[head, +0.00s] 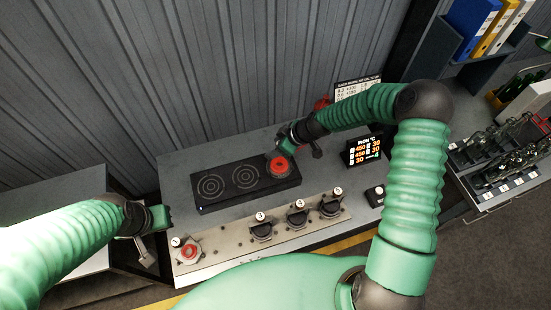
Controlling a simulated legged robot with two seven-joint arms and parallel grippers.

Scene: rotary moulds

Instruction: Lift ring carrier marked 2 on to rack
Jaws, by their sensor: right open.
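A pale metal strip (222,243), perhaps the rack, runs along the front of the grey bench. Three dark round pieces stand on it: a left one (261,232), a middle one (297,218) and a right one (330,207), each beside a small white number tag. The numbers are too small to read surely, so I cannot tell which is marked 2. A red-topped piece (189,252) sits at the strip's left end. Another red round piece (280,166) is on the black plate. My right gripper (296,146) is open just behind it. My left gripper (152,235) hangs by the bench's left edge; its jaw opening is unclear.
The black plate (213,203) has two bare ringed spots. A display (363,150) and a small black box (375,195) stand at the bench's right. A sign (357,88) is behind. Trays of dark tools (497,160) lie farther right. A ribbed wall closes the back.

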